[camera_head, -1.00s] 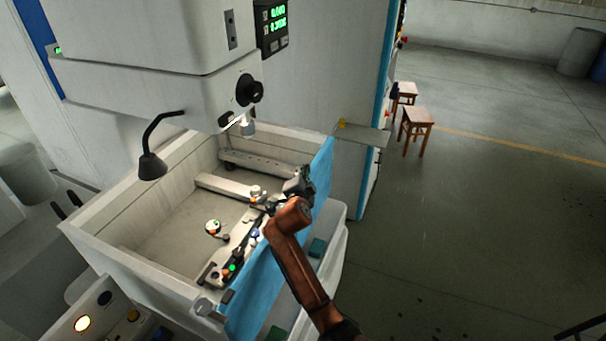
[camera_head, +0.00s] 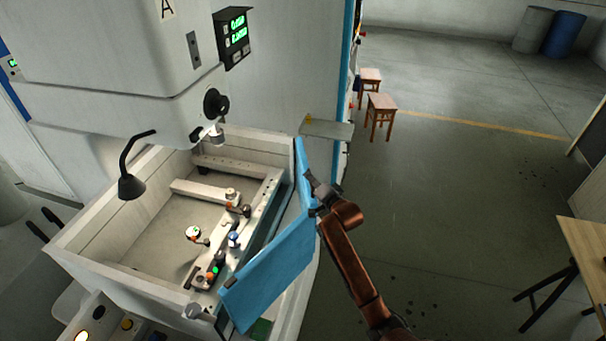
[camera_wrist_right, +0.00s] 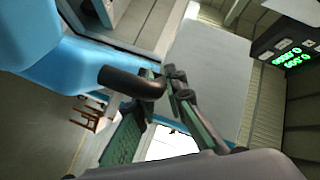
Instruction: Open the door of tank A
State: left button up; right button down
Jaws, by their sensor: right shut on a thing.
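The blue door (camera_head: 272,272) of the tank (camera_head: 88,222) stands angled outward, with a gap between it and the tank's front edge. The letter A shows on the machine head (camera_head: 150,50) above the tank. My right gripper (camera_head: 316,192) is at the upper outer side of the door. In the right wrist view, the gripper (camera_wrist_right: 163,86) is shut on the black tubular door handle (camera_wrist_right: 122,77), beside the blue door surface (camera_wrist_right: 35,42). In the head view my gripper hides the handle. My left gripper is out of view.
Inside the tank are a clamp rail (camera_head: 262,212) and small fixtures. A black lamp (camera_head: 131,185) hangs over its left side. A small shelf (camera_head: 328,129) juts out beyond the door. Two wooden stools (camera_head: 380,108) stand farther back. The floor right of my arm is clear up to a table (camera_head: 590,250).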

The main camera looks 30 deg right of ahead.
jog(key=s+d+n+y+b, duration=0.1)
jog(key=d+n+y+b, duration=0.2)
jog(key=d, duration=0.5)
jog(key=shift+s+d+y+b, duration=0.3)
jog(key=shift+s+y+b, duration=0.1)
jog(key=shift+y, duration=0.2)
jog(key=c, duration=2.2)
grip_release()
jog(key=shift+c, duration=0.2)
jog(key=v, duration=1.2)
jog(key=shift+r, duration=0.2)
jog(key=shift+f, duration=0.1)
